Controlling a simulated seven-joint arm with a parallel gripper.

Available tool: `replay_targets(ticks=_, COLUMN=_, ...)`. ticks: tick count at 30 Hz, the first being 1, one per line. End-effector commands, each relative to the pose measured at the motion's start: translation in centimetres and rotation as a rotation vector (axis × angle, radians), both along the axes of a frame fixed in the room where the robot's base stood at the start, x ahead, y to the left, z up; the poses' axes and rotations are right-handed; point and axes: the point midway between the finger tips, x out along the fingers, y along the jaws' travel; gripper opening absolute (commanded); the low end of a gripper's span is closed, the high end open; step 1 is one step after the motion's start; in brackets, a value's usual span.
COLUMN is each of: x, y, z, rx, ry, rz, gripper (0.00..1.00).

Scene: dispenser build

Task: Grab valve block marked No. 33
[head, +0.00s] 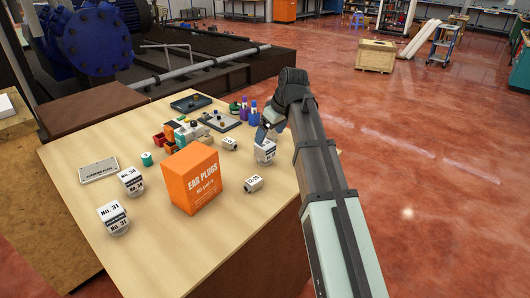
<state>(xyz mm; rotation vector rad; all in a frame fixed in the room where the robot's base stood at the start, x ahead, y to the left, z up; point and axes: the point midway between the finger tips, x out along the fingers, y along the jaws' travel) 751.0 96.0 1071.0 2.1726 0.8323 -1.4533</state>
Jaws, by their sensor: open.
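A white block on a clear round base (265,153) stands near the right edge of the table, just below my gripper. Its label is too small and partly covered to read surely, so I cannot tell if it is No. 33. My gripper (268,131) is open above or around the top of this block; the arm hides part of it, and contact cannot be told. A similar block marked No. 31 (113,217) stands at the table's left front. Another, which seems marked No. 34 (131,181), stands behind it.
An orange ear plugs box (192,180) stands mid-table. Small white blocks lie near it (254,184) and behind it (230,144). Purple-capped bottles (253,112), a dark tray (191,103) and colored bins (170,137) are at the back. A sign plate (98,170) lies left. The front table is clear.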

Motion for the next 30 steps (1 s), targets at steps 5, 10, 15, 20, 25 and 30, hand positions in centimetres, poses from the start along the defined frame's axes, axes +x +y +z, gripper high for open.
replay_targets(ticks=5, x=0.6, y=0.6, z=-2.2, rx=-0.001, ry=0.001, rz=0.0, gripper=0.89)
replay_targets(ticks=10, x=0.9, y=0.8, z=-3.1, rx=-0.001, ry=-0.001, rz=0.0, gripper=0.89)
replay_targets(ticks=15, x=1.0, y=0.9, z=-3.5, rx=0.0, ry=0.0, rz=-0.001, gripper=0.89)
replay_targets(ticks=20, x=1.0, y=1.3, z=-4.9, rx=-0.001, ry=-0.001, rz=-0.002, gripper=0.89)
replay_targets(ticks=25, x=1.4, y=1.9, z=-6.9, rx=-0.001, ry=-0.001, rz=-0.002, gripper=0.89)
replay_targets(ticks=30, x=1.8, y=2.2, z=-8.1, rx=-0.001, ry=-0.001, rz=-0.002, gripper=0.89)
